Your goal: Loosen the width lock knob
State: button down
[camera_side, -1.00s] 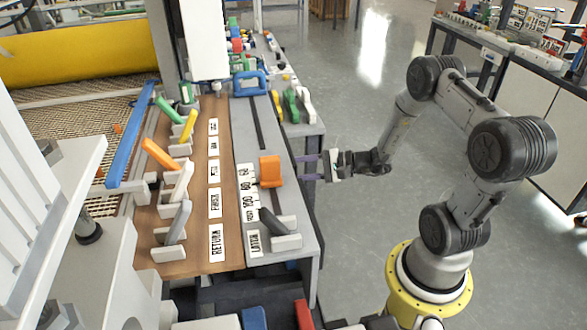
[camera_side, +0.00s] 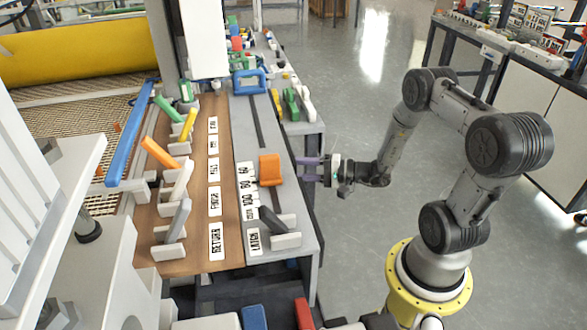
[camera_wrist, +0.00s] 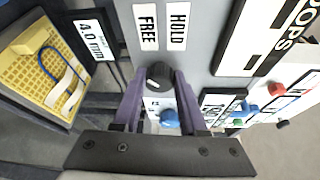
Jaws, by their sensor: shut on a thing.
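The lock knob (camera_wrist: 159,75) is a dark round knob on a grey panel, below the upright labels FREE (camera_wrist: 147,27) and HOLD (camera_wrist: 178,25) in the wrist view. My gripper (camera_wrist: 158,80) has its two purple fingers shut on this knob, one on each side. In the side view my gripper (camera_side: 304,169) reaches in from the right to the side face of the grey console (camera_side: 295,215). The knob is hidden there. An orange slider handle (camera_side: 270,169) stands on the console top above the gripper.
A yellow mesh tray (camera_wrist: 30,70) and a 4.0 mm label (camera_wrist: 94,38) are at left. Red and blue knobs (camera_wrist: 249,108) are at right. Open floor (camera_side: 350,110) lies beyond my arm.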

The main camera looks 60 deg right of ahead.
jog(key=shift+c, duration=2.2)
grip_release()
jog(key=v, duration=0.7)
jog(key=shift+s, duration=0.25)
